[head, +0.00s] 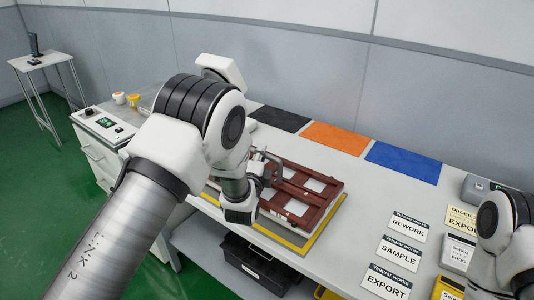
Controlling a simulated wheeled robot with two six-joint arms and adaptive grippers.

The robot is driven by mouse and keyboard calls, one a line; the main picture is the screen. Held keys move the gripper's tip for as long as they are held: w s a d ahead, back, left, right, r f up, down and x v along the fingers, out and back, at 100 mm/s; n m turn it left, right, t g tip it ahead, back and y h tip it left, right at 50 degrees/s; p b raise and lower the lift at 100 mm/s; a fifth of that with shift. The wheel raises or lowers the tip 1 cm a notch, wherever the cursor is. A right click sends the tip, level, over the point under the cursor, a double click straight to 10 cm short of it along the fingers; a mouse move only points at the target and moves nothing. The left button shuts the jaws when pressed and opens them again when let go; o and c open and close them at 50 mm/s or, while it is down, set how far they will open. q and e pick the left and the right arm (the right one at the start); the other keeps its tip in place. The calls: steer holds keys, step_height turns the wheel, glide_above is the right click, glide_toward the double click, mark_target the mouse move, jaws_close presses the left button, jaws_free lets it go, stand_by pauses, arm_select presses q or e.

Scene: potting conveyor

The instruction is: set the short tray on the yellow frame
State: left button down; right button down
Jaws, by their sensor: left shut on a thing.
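A dark red-brown tray (326,188) with crossing slats and pale squares between them is over the yellow frame (297,245) on the bench. The frame shows along the tray's front and right sides. I cannot tell if the tray touches the surface below it. My left gripper (264,171) is at the tray's left part, shut on it by what looks like a grey handle. My left arm hides the tray's left end and part of the frame. My right arm shows at the right edge, but its gripper is not visible.
Black (279,118), orange (337,138) and blue (403,162) mats lie along the back of the bench (365,195). Label cards, including REWORK (408,227), lie at the right. A black case (255,265) is below. A small keypad box (104,122) stands at left.

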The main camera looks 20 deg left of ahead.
arm_select(q)
steer(key=shift+s+f+b, duration=0.3)
steer(key=shift+f, duration=0.3)
steer(key=shift+s+f+b, duration=0.25)
steer(key=shift+f, duration=0.3)
steer(key=shift+w+f, duration=0.1)
steer(key=shift+w, duration=0.2)
steer(key=c, duration=1.2)
jaws_free()
steer(key=shift+o, duration=0.2)
steer(key=shift+s, duration=0.2)
steer(key=shift+s+f, duration=0.1)
steer(key=shift+s, duration=0.3)
steer(key=s+d+b, duration=0.1)
steer(key=s+b, duration=0.1)
steer(key=s, duration=0.9)
